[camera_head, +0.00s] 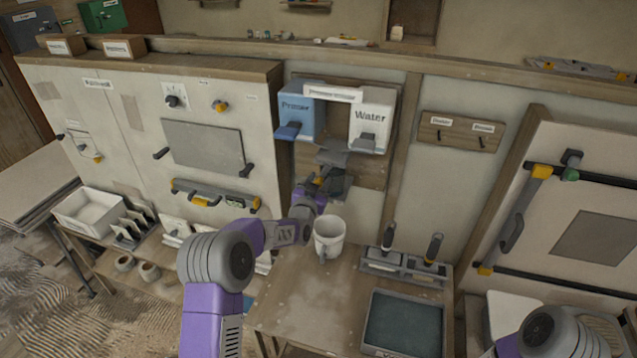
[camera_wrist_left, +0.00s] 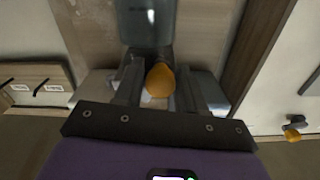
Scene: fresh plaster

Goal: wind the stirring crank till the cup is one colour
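The stirring crank's orange knob (camera_head: 318,181) is below the dispensers in the head view. It shows large in the left wrist view (camera_wrist_left: 160,80), between my left gripper's dark fingers. My left gripper (camera_head: 325,187) appears shut on this knob, with a finger against each side. The crank's other parts are mostly hidden. A white cup (camera_head: 329,237) stands upright on the table, below and just right of my left gripper. Its inside looks pale, and I cannot make out separate colours in it. My right gripper is outside the view; only part of that arm shows at lower right.
A blue Primer dispenser (camera_head: 299,112) and a white Water dispenser (camera_head: 371,119) hang on the wall above. A tool holder (camera_head: 405,268) and a dark tray (camera_head: 404,322) are right of the cup. The wooden table (camera_head: 300,305) is clear in front of the cup.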

